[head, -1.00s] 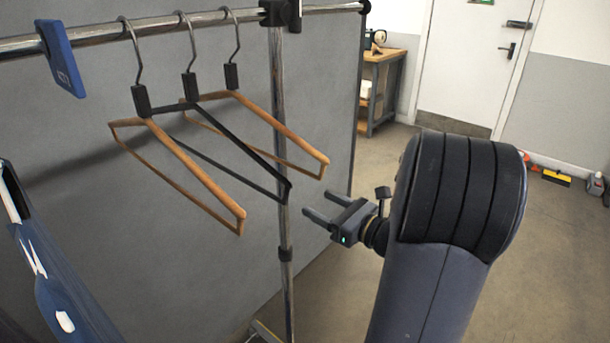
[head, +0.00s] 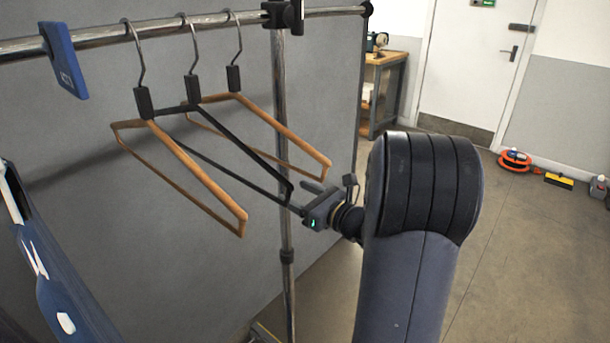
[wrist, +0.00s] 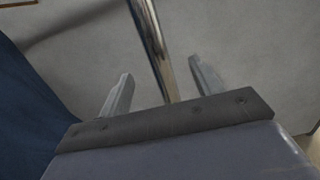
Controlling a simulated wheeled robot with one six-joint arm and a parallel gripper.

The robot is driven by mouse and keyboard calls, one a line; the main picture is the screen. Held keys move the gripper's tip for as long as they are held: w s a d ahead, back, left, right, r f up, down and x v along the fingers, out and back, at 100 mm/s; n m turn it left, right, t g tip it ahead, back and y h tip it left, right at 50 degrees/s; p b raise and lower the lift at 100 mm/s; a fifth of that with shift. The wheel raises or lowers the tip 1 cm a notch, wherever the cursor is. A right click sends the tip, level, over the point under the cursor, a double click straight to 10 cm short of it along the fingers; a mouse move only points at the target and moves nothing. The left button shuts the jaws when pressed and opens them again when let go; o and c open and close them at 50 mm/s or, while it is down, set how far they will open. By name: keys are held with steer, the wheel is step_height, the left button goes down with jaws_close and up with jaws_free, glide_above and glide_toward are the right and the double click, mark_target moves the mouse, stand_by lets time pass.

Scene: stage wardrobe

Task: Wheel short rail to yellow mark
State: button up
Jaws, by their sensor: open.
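The short rail (head: 282,120) is a chrome garment rack, its upright post standing in the middle of the head view and its top bar (head: 90,37) running across the top. In the wrist view the post (wrist: 155,45) runs between my two finger tips, beyond them. My gripper (head: 303,197) is open and empty, close to the post's right side at mid height; I cannot tell whether it touches. The yellow mark is not clearly visible; a yellowish strip (head: 264,331) shows low by the post's foot, too cut off to identify.
Wooden and black hangers (head: 200,185) hang left of the gripper. A blue tag (head: 64,62) is on the bar. A grey panel (head: 150,240) stands behind. A workbench (head: 383,85), door (head: 468,70), orange reel (head: 515,160) and yellow item (head: 559,181) are farther back.

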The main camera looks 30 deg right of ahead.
steer(key=w+d, duration=0.3)
steer(key=w, duration=0.3)
steer(key=shift+w+d+p, duration=0.25)
steer(key=shift+d+p, duration=0.05)
steer(key=shift+p, duration=0.15)
stand_by(0.4)
steer(key=shift+a, duration=0.1)
steer(key=a+v, duration=0.1)
steer(key=v, duration=1.1)
steer(key=shift+s+b, duration=0.25)
steer(key=shift+b, duration=0.15)
stand_by(0.3)
steer(key=x, duration=1.1)
